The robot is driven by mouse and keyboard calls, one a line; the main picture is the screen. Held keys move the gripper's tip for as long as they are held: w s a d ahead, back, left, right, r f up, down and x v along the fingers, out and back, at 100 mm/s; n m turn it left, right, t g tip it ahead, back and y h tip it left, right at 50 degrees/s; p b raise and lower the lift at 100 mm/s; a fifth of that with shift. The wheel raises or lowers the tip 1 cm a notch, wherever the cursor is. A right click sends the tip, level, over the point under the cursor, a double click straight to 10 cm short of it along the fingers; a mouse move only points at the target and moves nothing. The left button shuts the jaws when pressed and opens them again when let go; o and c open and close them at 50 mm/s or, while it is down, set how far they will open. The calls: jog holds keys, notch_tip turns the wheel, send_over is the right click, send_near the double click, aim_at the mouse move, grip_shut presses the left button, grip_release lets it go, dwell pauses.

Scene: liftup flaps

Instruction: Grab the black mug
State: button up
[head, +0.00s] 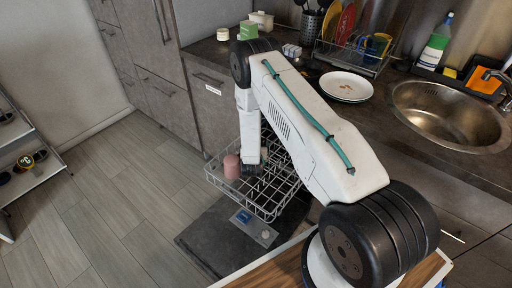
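My arm reaches over the pulled-out dishwasher rack (283,200), a wire basket on the open dishwasher. My gripper (251,167) points down into the rack, just right of a pink cup (231,167). Its fingers are small and dark in this view, and I cannot see whether they are open or shut. I cannot clearly make out a black mug. Something dark shows at the gripper's end, but I cannot tell it from the fingers. My forearm and upper arm hide part of the rack.
The open dishwasher door (205,242) lies low in front, with a small panel on it. On the counter are a plate (346,86), a dish rack with colored dishes (352,48), a sink (450,115) and a bottle (435,42).

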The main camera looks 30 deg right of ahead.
jog(key=c, duration=1.3)
jog(key=shift+o, duration=0.2)
